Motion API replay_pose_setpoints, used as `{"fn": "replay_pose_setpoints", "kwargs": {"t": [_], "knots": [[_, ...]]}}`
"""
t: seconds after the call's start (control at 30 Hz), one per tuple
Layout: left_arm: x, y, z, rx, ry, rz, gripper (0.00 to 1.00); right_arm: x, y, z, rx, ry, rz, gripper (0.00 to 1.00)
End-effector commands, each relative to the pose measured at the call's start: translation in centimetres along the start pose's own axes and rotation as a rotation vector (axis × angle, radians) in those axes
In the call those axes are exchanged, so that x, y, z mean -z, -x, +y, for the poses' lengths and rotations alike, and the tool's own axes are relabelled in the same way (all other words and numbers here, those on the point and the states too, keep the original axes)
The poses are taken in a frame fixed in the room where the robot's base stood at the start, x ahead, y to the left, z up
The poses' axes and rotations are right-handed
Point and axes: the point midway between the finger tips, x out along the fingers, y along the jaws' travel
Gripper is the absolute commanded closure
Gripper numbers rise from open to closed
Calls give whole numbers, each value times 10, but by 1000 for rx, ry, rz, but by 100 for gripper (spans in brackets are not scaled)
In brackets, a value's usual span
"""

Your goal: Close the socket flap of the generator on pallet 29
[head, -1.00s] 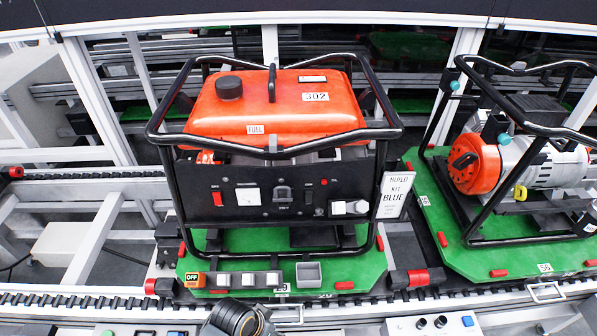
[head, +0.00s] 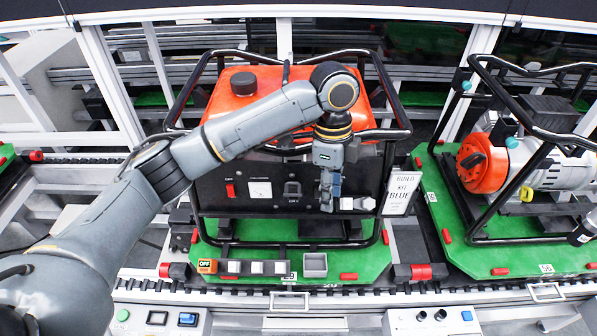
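The generator with an orange tank (head: 232,103) and black frame stands on a green pallet (head: 375,262), whose front label appears to read 29. Its black front panel (head: 215,207) carries a dark socket-like fitting (head: 293,190) and, further right, a white piece (head: 357,203) sticking out. I cannot tell for sure which is the socket flap or how far it stands open. My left gripper (head: 327,208) points down in front of the panel, just left of the white piece. Its fingers look close together; their gap and any contact are unclear. The arm hides part of the tank and upper panel. My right gripper is out of view.
The black frame tubes (head: 392,180) surround the panel. A hanging build card (head: 400,192) is at its right. Another pallet with a machine (head: 484,163) stands at right.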

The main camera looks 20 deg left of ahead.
Motion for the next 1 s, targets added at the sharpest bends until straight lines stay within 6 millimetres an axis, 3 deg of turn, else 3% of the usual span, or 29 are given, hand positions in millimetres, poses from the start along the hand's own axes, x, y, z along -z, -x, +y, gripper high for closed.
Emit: {"fn": "replay_pose_setpoints", "kwargs": {"t": [0.03, 0.2, 0.33, 0.47, 0.57, 0.67, 1.0], "knots": [[-10, 28, -7, 3, -10, -31, 65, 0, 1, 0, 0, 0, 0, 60], [-35, 94, -10, -31, -36, -87, 65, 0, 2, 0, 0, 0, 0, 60], [-48, 134, -9, -44, -41, -101, 65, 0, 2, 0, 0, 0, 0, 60], [-55, 156, -6, -52, -42, -104, 65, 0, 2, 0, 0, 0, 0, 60], [-57, 159, -5, -56, -43, -104, 65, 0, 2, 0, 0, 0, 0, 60], [-58, 150, -4, -60, -46, -103, 65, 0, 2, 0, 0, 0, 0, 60], [-65, 87, 0, -59, -43, -104, 65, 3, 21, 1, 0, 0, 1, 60]]}}
